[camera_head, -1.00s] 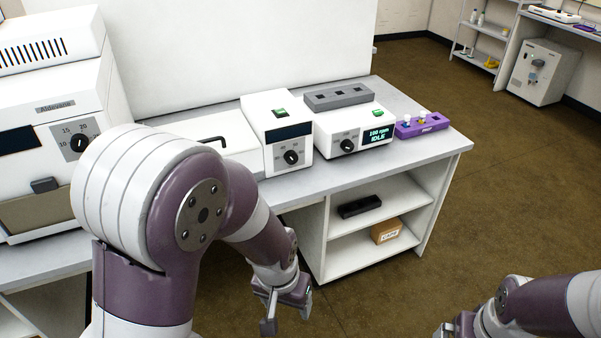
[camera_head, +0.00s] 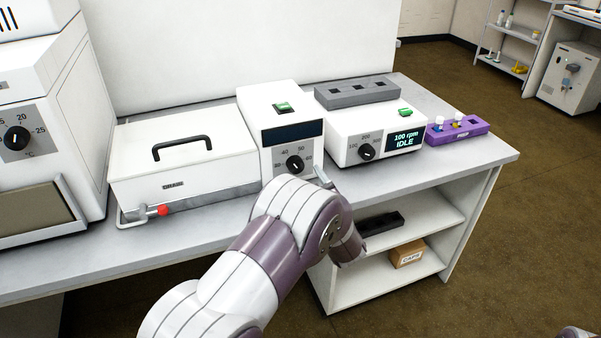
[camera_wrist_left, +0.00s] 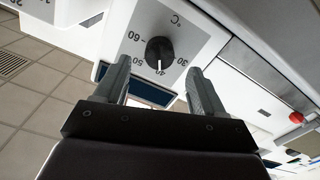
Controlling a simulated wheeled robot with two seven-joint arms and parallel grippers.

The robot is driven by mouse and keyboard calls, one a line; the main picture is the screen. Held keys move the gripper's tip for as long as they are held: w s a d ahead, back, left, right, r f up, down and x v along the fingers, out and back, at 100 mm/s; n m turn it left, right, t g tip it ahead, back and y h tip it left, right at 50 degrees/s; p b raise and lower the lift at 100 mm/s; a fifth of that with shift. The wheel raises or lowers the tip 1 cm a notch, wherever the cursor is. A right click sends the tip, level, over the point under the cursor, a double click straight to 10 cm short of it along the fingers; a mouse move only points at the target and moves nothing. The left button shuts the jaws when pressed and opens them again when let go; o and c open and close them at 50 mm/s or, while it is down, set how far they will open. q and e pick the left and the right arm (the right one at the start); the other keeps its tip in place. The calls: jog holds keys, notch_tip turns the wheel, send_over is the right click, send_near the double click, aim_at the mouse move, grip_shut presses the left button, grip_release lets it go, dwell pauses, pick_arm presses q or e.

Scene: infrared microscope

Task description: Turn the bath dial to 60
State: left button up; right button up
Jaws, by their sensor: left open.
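The bath dial (camera_head: 295,164) is a black knob on the front of the white control unit, below a dark display. In the left wrist view the dial (camera_wrist_left: 159,51) has a scale in °C with 30, 40, 50 and 60 around it, and its white mark points at about 40. My left gripper (camera_wrist_left: 159,65) is open. Its two fingers are spread on either side of the dial in that view; contact cannot be seen. In the head view my left arm hides most of the gripper, and one grey finger shows just right of and below the dial. My right gripper is out of view.
The lidded white bath (camera_head: 185,160) with a black handle stands left of the control unit, with a red-tipped tap (camera_head: 160,210) low in front. A shaker (camera_head: 345,150) reading 100 rpm IDLE is close on the right. A purple rack (camera_head: 458,130) stands beyond it.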

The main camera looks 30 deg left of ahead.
aim_at(297, 168)
pick_arm(q)
jog(key=x, duration=0.4)
jog(key=shift+w+a, duration=0.15)
jog(key=shift+a, duration=0.05)
jog(key=shift+r, duration=0.1)
jog(key=c, duration=1.1)
jog(key=shift+o, duration=0.2)
